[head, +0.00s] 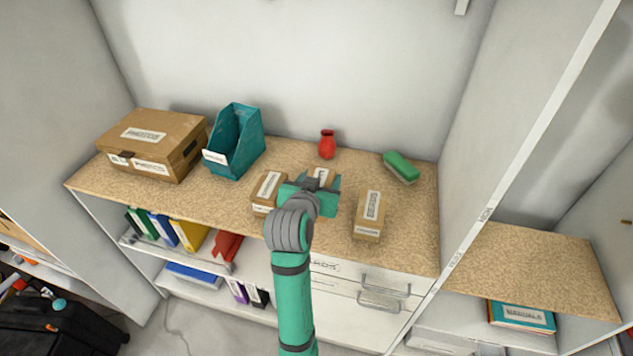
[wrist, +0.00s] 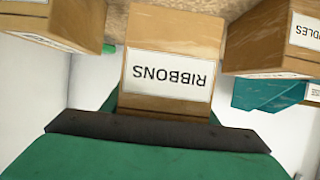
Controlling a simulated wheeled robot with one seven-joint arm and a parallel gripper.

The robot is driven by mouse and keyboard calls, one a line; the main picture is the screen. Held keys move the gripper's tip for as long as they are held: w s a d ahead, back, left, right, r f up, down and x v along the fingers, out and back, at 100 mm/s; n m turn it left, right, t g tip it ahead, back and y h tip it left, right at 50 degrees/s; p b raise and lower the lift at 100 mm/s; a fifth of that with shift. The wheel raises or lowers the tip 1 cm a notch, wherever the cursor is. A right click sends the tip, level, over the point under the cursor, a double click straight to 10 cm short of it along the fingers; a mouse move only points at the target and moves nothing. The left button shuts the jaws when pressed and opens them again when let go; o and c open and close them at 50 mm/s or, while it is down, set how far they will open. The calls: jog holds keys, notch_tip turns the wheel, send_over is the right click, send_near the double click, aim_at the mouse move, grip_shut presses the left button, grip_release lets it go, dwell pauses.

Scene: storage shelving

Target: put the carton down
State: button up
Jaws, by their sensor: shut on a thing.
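The carton, a brown box with a white label reading RIBBONS (wrist: 172,75), is between the fingers of my gripper (head: 314,186). In the head view only a small part of this carton (head: 321,173) shows past my gripper, which hides the rest. My gripper is shut on it, over the cork-coloured worktop (head: 300,153). I cannot tell whether its underside touches the worktop. In the wrist view the green finger bases show at either side of the carton.
A similar carton (head: 268,191) stands close to the left, another (head: 369,214) to the right. Behind are a red vase (head: 327,145) and a green brush (head: 400,167). A teal file holder (head: 235,142) and a PHOTOS box (head: 150,144) stand at left. Some worktop is free behind my gripper.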

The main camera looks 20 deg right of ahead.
jog(key=shift+w+f, duration=0.85)
jog(key=shift+f, duration=0.3)
jog(key=f, duration=0.3)
jog(key=shift+w, duration=0.3)
jog(key=shift+d+f, duration=0.15)
jog(key=shift+f, duration=0.1)
jog(key=shift+f, duration=0.1)
jog(key=o, duration=1.3)
